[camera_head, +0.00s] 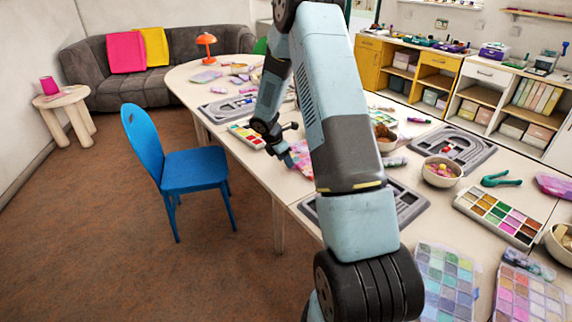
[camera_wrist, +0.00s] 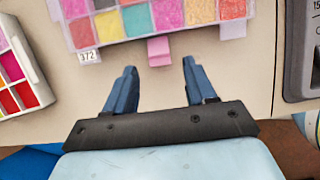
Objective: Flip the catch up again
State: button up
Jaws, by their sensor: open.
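A clear bead box (camera_wrist: 135,22) with compartments of coloured beads lies at the top of the wrist view. It bears a label reading 372. Its pink catch (camera_wrist: 159,50) sticks out from the near edge; I cannot tell its exact tilt. My gripper (camera_wrist: 160,67) is open and empty, its two blue fingers on either side of the catch and apart from it, just short of the box edge. In the head view my gripper (camera_head: 284,149) is low over the table edge beside the bead box (camera_head: 302,158), which my arm partly hides; the catch cannot be made out there.
A white tray of beads (camera_wrist: 16,72) lies left of my gripper in the wrist view and a grey board (camera_wrist: 302,50) lies right. The pale table (camera_head: 288,192) between is bare. A blue chair (camera_head: 190,170) stands by the table's left side.

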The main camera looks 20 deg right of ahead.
aim_at(287, 170)
jog(key=shift+x, duration=1.55)
jog(key=shift+c, duration=0.4)
jog(key=c, duration=0.9)
jog(key=shift+a, duration=0.2)
grip_shut()
jog(key=shift+d, duration=0.15)
